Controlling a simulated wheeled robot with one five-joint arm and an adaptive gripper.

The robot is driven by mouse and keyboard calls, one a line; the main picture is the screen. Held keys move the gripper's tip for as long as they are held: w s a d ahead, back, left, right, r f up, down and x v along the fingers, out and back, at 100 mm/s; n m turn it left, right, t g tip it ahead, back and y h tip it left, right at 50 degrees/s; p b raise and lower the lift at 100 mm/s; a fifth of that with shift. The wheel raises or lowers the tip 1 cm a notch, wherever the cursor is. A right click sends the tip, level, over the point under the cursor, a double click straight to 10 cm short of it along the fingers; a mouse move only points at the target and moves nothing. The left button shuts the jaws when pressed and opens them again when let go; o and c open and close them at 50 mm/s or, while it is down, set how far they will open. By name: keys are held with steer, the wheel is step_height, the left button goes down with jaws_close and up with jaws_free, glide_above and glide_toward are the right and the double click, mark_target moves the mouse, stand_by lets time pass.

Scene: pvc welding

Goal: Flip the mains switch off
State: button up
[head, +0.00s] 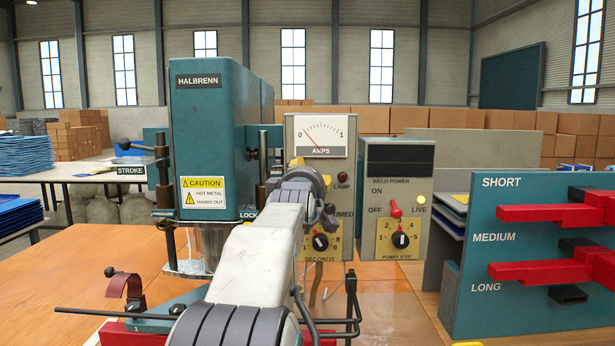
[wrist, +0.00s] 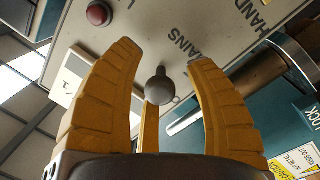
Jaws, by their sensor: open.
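The mains switch (wrist: 159,86) shows in the wrist view as a dark, round-ended lever beside the word MAINS on a cream panel (wrist: 225,35). My gripper (wrist: 168,52) is open, with one yellow finger on each side of the lever. I see clear gaps between the lever and both side fingers. Its on or off position cannot be told, as its end points toward the camera. In the head view my arm and gripper (head: 298,168) hide the switch on the control box (head: 345,262) with the AMPS meter (head: 320,136).
The teal HALBRENN press (head: 212,135) stands close left of my gripper. The WELD POWER box (head: 400,170), with a red switch (head: 395,208), stands at right. A teal rack (head: 500,255) with red bars stands farther right. A metal rod lies low in front of the press.

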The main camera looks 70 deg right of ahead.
steer(key=shift+d, duration=0.2)
jaws_close()
stand_by(0.5)
